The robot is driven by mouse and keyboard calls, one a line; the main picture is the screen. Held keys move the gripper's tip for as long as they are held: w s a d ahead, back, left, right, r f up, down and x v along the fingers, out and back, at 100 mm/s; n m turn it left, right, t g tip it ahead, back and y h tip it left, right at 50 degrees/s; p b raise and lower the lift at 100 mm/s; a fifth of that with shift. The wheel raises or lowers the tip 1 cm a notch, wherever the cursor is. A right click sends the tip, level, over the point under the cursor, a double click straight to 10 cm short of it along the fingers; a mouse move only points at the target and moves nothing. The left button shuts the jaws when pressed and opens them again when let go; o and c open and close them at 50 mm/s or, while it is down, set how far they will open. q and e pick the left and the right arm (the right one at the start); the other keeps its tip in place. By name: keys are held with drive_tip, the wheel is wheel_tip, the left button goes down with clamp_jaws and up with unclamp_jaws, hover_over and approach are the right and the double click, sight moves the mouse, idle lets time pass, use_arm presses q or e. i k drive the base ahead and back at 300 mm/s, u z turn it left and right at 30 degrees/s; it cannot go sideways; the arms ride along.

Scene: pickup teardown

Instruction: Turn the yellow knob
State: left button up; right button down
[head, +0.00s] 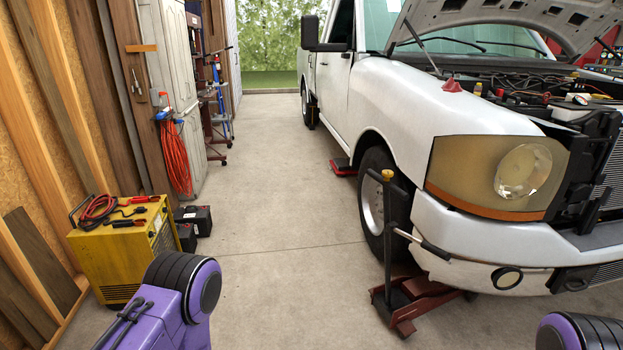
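A small yellow knob (387,174) sits on top of the upright dark post of a red floor jack (419,295). The jack stands on the floor by the truck's front wheel, right of centre in the head view. A dark lever with a pale section (407,236) sticks out from the post toward the bumper. Purple and black parts of my arms show at the bottom left and bottom right, apart from the jack. Neither of my grippers is in view.
A white pickup truck (404,98) with its hood raised fills the right side. A yellow charger box (125,245) with red and black cables on top stands at the left, with dark batteries (196,218) beside it. The concrete floor (270,200) between is clear.

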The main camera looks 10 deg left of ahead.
sight(388, 174)
drive_tip(key=u, duration=0.7)
drive_tip(key=i, duration=1.2)
drive_tip(key=z, duration=1.1)
drive_tip(key=i, duration=0.55)
drive_tip(key=z, duration=0.6)
